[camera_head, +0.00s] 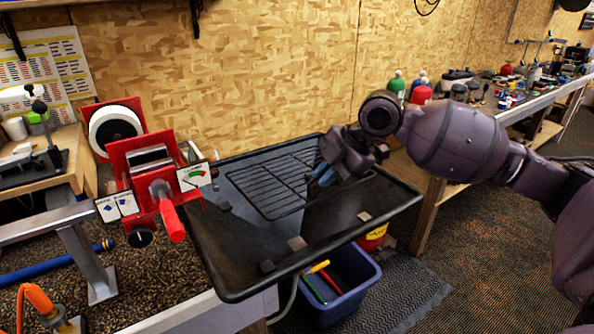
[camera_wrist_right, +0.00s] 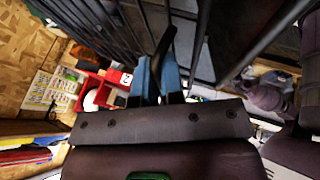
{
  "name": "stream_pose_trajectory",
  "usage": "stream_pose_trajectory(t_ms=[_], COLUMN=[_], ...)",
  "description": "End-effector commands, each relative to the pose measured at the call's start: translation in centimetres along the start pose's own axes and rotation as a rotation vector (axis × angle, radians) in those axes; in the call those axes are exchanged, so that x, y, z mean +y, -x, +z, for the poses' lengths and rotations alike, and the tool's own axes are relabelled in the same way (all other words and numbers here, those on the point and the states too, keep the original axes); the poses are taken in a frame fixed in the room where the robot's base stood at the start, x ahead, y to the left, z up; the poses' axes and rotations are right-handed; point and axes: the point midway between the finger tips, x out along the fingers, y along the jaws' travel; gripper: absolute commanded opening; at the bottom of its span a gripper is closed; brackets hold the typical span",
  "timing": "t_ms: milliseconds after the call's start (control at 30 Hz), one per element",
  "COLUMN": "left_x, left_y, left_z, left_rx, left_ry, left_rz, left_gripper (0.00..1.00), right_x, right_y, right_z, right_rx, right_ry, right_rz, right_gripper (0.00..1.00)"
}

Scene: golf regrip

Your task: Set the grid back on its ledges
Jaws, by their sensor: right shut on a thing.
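The grid (camera_head: 272,182) is a black wire rack over the back part of the dark tray (camera_head: 226,262). My right gripper (camera_head: 322,176) is at the grid's right side, its blue fingers pointing down. In the right wrist view the fingers (camera_wrist_right: 163,78) are shut on a dark bar of the grid (camera_wrist_right: 128,28), whose rods run across the top. Small brown blocks, which look like the ledges (camera_head: 297,243), show along the tray's front and sides. I cannot tell whether the grid's far edge touches any support. My left gripper is not in view.
A red clamp device with a red handle (camera_head: 172,222) stands left of the tray. A blue bin (camera_head: 338,288) with tools sits below the tray's front edge. The wooden wall (camera_head: 270,70) is close behind. A bench with bottles (camera_head: 420,93) stands at the right.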

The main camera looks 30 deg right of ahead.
Motion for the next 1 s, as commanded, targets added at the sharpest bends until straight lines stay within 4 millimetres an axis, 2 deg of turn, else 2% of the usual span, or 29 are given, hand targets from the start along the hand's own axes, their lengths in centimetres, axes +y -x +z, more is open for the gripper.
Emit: stream_pose_trajectory(t_ms=[600,800,1000], left_x=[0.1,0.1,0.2], left_y=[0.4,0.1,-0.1], left_z=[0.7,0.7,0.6], left_rx=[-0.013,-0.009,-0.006], left_ry=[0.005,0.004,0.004], left_rz=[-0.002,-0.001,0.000], left_gripper=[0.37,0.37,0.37], right_x=[0.0,-0.1,-0.7], right_y=[0.0,0.0,-1.3], right_z=[0.0,0.0,0.6], right_rx=[0.000,-0.003,-0.002], right_ry=[0.005,0.045,0.041], right_rz=[0.011,0.102,0.096], right_gripper=[0.00,0.00,0.00])
